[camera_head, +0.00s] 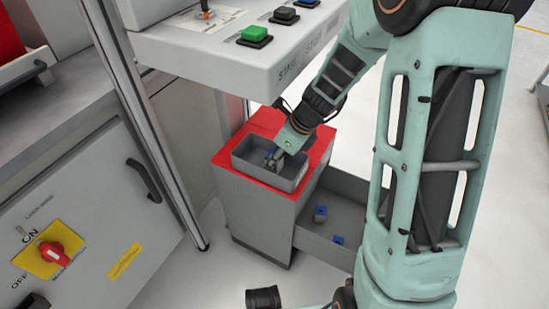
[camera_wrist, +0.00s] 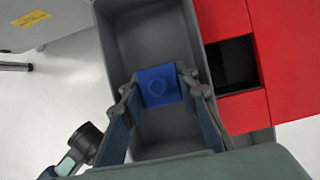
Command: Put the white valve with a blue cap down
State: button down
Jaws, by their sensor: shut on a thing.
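My gripper (camera_head: 274,159) points down into a grey bin (camera_head: 242,163) set in a red-topped stand. In the wrist view my gripper (camera_wrist: 160,92) is shut on the valve, whose blue cap (camera_wrist: 157,84) faces the camera between the fingertips. The valve's white body is hidden below the cap. In the head view only a small blue bit of the valve (camera_head: 269,154) shows beside the fingers. The bin's grey wall (camera_wrist: 108,60) surrounds the valve in the wrist view. I cannot tell whether the valve touches the bin floor.
The red top (camera_head: 266,118) has a dark square opening (camera_wrist: 233,65) beside the bin. A lower grey bin (camera_head: 345,187) holds two blue-capped parts (camera_head: 320,213). A control panel with a green button (camera_head: 255,35) overhangs the stand. A metal post (camera_head: 150,110) stands left.

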jog(key=shift+f, duration=0.2)
jog(key=c, duration=1.8)
grip_release()
jog(key=shift+o, duration=0.2)
jog(key=shift+r, duration=0.1)
jog(key=shift+r, duration=0.2)
jog(key=p+v, duration=0.4)
jog(key=v, duration=0.8)
jog(key=shift+p, duration=0.4)
jog(key=shift+s+f, duration=0.1)
